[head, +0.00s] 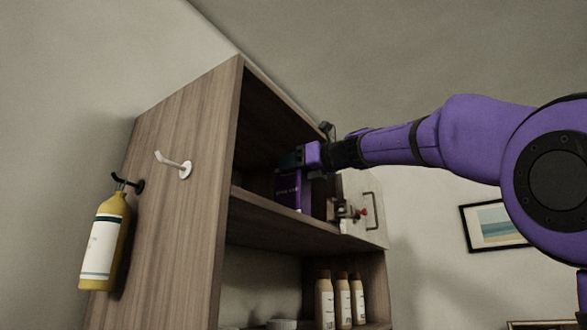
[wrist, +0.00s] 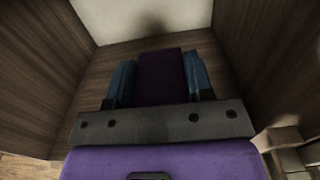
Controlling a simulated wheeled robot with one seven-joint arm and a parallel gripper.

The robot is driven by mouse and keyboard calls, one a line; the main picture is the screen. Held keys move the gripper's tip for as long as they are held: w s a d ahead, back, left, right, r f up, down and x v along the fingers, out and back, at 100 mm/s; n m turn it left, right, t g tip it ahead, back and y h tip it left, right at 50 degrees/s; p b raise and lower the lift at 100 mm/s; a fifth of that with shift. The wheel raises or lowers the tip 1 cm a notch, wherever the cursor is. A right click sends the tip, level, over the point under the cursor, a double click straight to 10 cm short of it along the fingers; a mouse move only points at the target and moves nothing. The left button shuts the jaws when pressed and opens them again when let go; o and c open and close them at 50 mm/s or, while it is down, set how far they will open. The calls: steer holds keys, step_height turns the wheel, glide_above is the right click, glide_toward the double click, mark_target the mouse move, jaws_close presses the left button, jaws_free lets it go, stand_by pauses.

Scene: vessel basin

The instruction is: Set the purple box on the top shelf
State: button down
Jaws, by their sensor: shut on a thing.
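The purple box (head: 290,190) is inside the upper compartment of the wooden cabinet, at or just above the top shelf (head: 268,210). My gripper (head: 291,160) reaches in from the right and is shut on the box near its top. In the wrist view the purple box (wrist: 161,77) sits between the two blue fingers of my gripper (wrist: 160,82). The box looks upright. I cannot tell whether its bottom touches the shelf board.
Several bottles (head: 340,300) stand on the shelf below. A yellow bottle (head: 104,240) hangs on a hook outside. The top shelf left of the box looks clear.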

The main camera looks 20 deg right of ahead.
steer(key=shift+f, duration=0.1)
steer(key=c, duration=0.5)
jaws_free()
steer(key=shift+s+d, duration=0.15)
steer(key=shift+s, duration=0.05)
steer(key=v, duration=1.1)
steer(key=shift+s+d, duration=0.15)
steer(key=shift+s, duration=0.1)
